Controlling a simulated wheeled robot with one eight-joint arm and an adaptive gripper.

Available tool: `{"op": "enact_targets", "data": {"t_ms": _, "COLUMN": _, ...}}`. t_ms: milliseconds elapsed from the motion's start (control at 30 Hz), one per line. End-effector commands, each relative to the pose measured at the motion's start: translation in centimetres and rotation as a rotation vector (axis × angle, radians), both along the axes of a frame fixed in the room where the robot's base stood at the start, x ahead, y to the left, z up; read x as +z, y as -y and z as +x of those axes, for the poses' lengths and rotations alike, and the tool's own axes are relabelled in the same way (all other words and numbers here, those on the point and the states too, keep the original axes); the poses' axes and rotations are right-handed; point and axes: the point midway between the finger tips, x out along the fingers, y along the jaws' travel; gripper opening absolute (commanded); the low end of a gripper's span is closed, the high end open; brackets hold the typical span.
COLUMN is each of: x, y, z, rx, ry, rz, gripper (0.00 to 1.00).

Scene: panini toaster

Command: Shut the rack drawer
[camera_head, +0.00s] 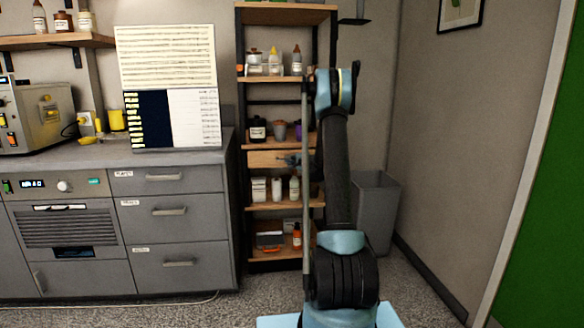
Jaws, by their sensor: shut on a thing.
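The rack (285,82) is a tall shelf unit with a black frame and wooden shelves, in the middle of the head view. Its drawer has a plain light wooden front (262,159) and sits between the middle shelves. I cannot tell from this angle how far the drawer stands out. My gripper (291,161) is small and partly hidden behind my arm, at the right part of the drawer front. It is shut on the drawer's handle, which its fingers hide.
Bottles and jars (272,131) stand on the shelves above and below the drawer. Grey cabinets (180,222) with a counter stand close at left. A grey bin (374,212) stands at right by the wall. Speckled floor (240,308) lies open in front.

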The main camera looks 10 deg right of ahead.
Motion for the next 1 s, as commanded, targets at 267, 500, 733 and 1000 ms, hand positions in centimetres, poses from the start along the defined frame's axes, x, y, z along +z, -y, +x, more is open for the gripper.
{"op": "enact_targets", "data": {"t_ms": 267, "x": -0.1, "y": 0.1, "z": 3.3, "rx": -0.001, "ry": 0.000, "rz": -0.002, "gripper": 0.00}}
{"op": "enact_targets", "data": {"t_ms": 500, "x": -0.1, "y": 0.1, "z": 4.0, "rx": -0.001, "ry": 0.000, "rz": -0.002, "gripper": 0.00}}
{"op": "enact_targets", "data": {"t_ms": 733, "x": -0.1, "y": 0.1, "z": 4.0, "rx": -0.001, "ry": 0.000, "rz": -0.002, "gripper": 0.00}}
{"op": "enact_targets", "data": {"t_ms": 1000, "x": -0.1, "y": 0.0, "z": 4.0, "rx": 0.000, "ry": -0.001, "rz": -0.001, "gripper": 0.32}}
